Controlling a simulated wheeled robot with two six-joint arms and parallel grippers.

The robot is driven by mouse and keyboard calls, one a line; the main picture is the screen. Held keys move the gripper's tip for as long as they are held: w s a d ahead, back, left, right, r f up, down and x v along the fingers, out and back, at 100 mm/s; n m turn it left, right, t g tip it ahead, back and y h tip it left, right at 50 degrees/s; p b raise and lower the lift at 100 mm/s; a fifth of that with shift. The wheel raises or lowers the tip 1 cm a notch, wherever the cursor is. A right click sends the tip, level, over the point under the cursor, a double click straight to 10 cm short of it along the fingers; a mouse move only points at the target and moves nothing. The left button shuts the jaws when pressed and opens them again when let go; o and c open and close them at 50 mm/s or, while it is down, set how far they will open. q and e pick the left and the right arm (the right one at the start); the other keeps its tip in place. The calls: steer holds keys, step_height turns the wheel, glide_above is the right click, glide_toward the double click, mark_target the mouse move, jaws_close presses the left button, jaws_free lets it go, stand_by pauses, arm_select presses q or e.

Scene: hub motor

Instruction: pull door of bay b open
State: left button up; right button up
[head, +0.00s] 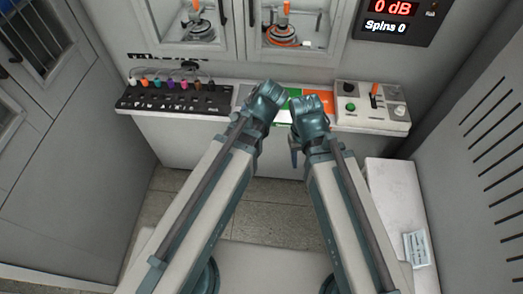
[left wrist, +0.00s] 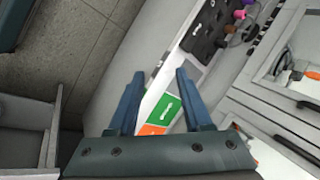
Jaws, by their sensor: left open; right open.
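Two doors with windows fill the top of the head view, a left one (head: 153,38) and a right one (head: 335,44). Orange-handled fixtures stand behind both windows. A dark upright handle (head: 251,13) is on the right door's left edge. I cannot read which door is bay b. My left gripper (head: 268,92) is above the middle of the ledge, below the doors; in the left wrist view its fingers (left wrist: 160,74) are apart and empty. My right gripper (head: 310,106) is beside it, to the right, open, its fingertips partly hidden. Neither touches a door.
A black panel with coloured plugs (head: 175,100) sits on the ledge at left. A green and orange plate (left wrist: 163,112) lies below my left gripper. A control box (head: 372,108) is at right, a display (head: 392,18) above it. A white cabinet (head: 395,195) stands lower right.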

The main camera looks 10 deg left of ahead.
arm_select(q)
steer(key=s+d+f+n+g+h, duration=0.2)
steer(key=s+d+f+n+g, duration=0.1)
steer(key=s, duration=0.7)
steer(key=shift+s+d+n+g+h, duration=0.35)
steer(key=shift+d+n+g, duration=0.4)
steer(key=shift+d, duration=0.65)
steer(key=shift+f, duration=0.1)
